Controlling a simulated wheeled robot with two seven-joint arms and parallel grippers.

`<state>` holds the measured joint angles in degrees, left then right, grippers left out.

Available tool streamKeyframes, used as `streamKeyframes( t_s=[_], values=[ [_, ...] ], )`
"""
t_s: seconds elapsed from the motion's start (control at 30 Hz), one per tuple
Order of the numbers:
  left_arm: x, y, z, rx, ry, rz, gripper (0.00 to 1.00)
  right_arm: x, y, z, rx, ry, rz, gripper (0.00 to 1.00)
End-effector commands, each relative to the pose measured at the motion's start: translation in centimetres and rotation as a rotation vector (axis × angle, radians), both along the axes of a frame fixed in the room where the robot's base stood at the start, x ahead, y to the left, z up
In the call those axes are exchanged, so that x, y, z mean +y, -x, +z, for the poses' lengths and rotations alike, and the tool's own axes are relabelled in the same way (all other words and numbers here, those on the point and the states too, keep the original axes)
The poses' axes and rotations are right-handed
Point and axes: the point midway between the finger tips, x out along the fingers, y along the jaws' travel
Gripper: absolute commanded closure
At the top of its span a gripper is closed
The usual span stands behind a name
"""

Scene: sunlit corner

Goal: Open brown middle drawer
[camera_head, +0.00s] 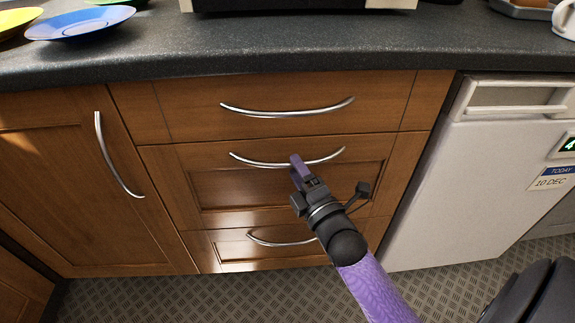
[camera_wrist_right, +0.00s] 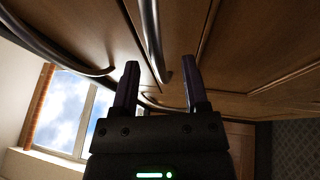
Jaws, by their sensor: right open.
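The brown middle drawer (camera_head: 215,190) is shut, flush with the wooden cabinet front. Its curved silver handle (camera_head: 248,161) runs across its upper part. My right gripper (camera_head: 298,163) is in front of this drawer, with its fingertips at the middle of the handle and covering part of it. In the right wrist view the two dark fingers of the right gripper (camera_wrist_right: 161,78) are apart, and a silver handle bar (camera_wrist_right: 151,35) shows between them. The jaws are not closed on it; I cannot tell whether they touch it. My left gripper is not in view.
The top drawer (camera_head: 190,105) and bottom drawer (camera_head: 225,255) are shut. A cupboard door (camera_head: 60,180) is at the left, a white appliance (camera_head: 465,180) at the right. The dark countertop (camera_head: 290,52) overhangs above, with a blue plate (camera_head: 80,24). Patterned floor (camera_head: 180,290) lies in front.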

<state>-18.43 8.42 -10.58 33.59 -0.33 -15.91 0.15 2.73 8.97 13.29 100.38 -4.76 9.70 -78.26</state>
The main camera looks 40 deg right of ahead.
Motion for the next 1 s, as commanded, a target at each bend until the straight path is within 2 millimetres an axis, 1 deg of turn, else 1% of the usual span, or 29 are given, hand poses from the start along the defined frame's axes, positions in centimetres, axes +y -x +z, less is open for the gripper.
streamKeyframes(
  t_s=[0.03, 0.1, 0.2, 0.47, 0.5, 0.67, 0.7, 0.77, 1.0],
  values=[
    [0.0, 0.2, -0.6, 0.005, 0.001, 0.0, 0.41, -0.1, -0.8, -0.3, 0.0, 0.0, 0.001, 0.42],
    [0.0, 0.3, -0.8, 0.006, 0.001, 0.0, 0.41, -0.2, -1.6, 0.0, 0.001, 0.0, 0.0, 0.42],
    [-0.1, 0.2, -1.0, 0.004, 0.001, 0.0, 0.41, -0.4, -2.3, 0.3, 0.001, -0.001, 0.0, 0.42],
    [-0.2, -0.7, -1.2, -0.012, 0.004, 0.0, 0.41, -0.4, -2.5, 0.4, 0.003, -0.002, 0.0, 0.42],
    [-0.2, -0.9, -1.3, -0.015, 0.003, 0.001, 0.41, -0.4, -2.5, 0.4, 0.003, -0.002, 0.0, 0.44],
    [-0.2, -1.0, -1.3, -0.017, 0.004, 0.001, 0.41, -0.4, -2.4, 0.4, 0.002, -0.002, 0.0, 0.78],
    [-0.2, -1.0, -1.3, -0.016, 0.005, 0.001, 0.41, -0.4, -2.4, 0.4, 0.003, -0.002, 0.0, 0.87],
    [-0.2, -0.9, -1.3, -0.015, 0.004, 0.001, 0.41, -0.4, -2.4, 0.4, 0.003, -0.002, 0.0, 0.99],
    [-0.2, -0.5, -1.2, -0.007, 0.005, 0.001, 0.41, -0.4, -2.4, 0.4, 0.003, -0.002, 0.0, 1.0]
  ],
)
